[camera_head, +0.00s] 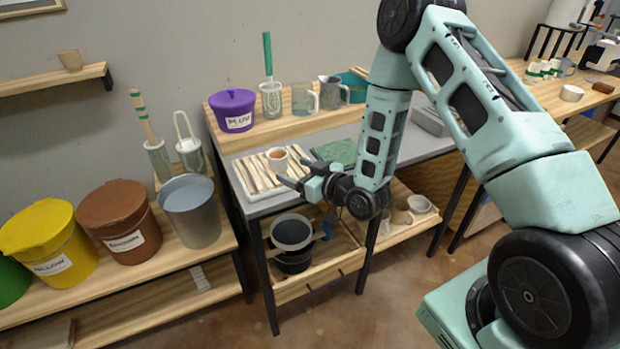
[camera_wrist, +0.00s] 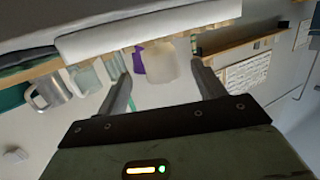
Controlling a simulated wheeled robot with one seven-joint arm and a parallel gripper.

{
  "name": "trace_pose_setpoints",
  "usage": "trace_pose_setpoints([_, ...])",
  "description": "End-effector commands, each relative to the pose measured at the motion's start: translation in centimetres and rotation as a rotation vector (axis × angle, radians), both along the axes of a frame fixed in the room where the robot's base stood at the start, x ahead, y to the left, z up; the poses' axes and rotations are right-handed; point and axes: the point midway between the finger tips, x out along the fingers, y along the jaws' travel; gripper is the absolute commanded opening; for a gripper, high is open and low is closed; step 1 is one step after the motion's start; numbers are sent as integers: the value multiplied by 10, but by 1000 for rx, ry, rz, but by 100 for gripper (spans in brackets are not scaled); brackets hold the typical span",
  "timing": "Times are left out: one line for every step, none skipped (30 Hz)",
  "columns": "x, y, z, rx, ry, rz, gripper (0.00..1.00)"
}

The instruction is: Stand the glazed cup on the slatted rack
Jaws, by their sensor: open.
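The glazed cup (camera_head: 277,160), pale outside and brown inside, stands upright on the slatted rack (camera_head: 253,180), toward the rack's right end. My gripper (camera_head: 289,172) is open just to the right of and in front of the cup, low at rack height. In the wrist view the pale cup (camera_wrist: 162,66) shows between the tips of my two spread fingers (camera_wrist: 160,78). I cannot tell whether a finger touches it.
A green mat (camera_head: 338,152) lies right of the rack on the grey table. A purple lidded tub (camera_head: 232,110), a glass jar (camera_head: 271,100) with a green-handled tool and a grey jug (camera_head: 332,94) line the shelf behind. A metal bucket (camera_head: 190,212) stands at left.

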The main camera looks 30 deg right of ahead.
Motion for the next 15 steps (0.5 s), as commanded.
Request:
trace_pose_setpoints([-9,-5,0,0,2,-2,69])
trace_pose_setpoints([-15,-7,0,0,3,-3,69])
trace_pose_setpoints([-21,-9,2,1,2,-3,69])
trace_pose_setpoints([-25,-11,3,0,1,-2,69])
trace_pose_setpoints([-29,-12,3,0,2,-1,69])
trace_pose_setpoints([-33,-14,4,0,2,-2,69])
trace_pose_setpoints([-36,-16,5,-1,1,-2,69])
trace_pose_setpoints([-38,-16,5,0,1,-2,69])
trace_pose_setpoints([-41,-17,6,0,1,-1,69])
trace_pose_setpoints([-42,-17,7,-1,2,0,69])
trace_pose_setpoints([-43,-16,8,-4,5,3,69])
trace_pose_setpoints([-43,-14,9,-10,13,10,69])
trace_pose_setpoints([-43,-10,11,-19,26,17,69])
trace_pose_setpoints([-42,-5,12,-29,42,28,69])
trace_pose_setpoints([-42,3,14,-48,70,45,69])
